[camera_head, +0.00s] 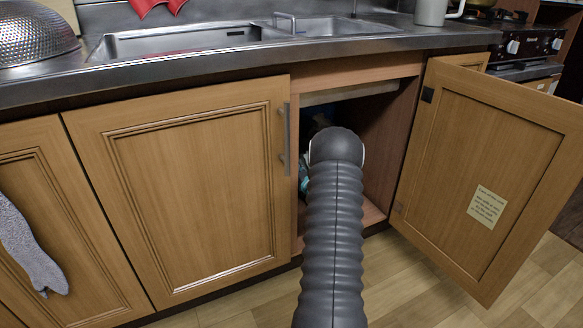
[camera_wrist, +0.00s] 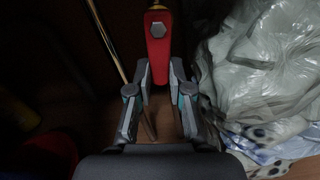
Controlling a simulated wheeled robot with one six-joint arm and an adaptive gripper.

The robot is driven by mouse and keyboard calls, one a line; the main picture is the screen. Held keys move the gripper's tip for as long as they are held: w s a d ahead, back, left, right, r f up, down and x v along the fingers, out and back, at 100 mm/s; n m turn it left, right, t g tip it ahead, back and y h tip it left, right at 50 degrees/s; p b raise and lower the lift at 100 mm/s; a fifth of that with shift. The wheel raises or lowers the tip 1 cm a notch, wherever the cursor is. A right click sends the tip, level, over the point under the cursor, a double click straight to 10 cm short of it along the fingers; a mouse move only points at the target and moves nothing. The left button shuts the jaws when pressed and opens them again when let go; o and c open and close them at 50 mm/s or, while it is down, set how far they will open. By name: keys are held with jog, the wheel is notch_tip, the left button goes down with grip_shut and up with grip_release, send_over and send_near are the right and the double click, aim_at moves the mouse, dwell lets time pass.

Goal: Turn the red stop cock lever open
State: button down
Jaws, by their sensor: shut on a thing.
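The red stop cock lever (camera_wrist: 158,48) shows in the wrist view at the top middle, with a grey hex nut on its upper part and a bit of brass above it. My gripper (camera_wrist: 160,78) has one finger on each side of the lever's lower end and is shut on it. In the head view the lever and my gripper are hidden inside the open cabinet, behind my dark ribbed arm.
A thin metal pipe (camera_wrist: 108,42) runs left of the lever. White plastic bags (camera_wrist: 262,75) fill the right side close to my gripper. The open cabinet door (camera_head: 480,170) stands at the right, and a closed door (camera_head: 190,190) is at the left.

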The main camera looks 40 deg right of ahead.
jog(key=shift+s+d+n, duration=0.1)
jog(key=shift+d+n, duration=0.25)
jog(key=shift+n, duration=0.65)
jog(key=c, duration=1.1)
grip_release()
jog(key=shift+o, duration=0.2)
jog(key=shift+d, duration=0.15)
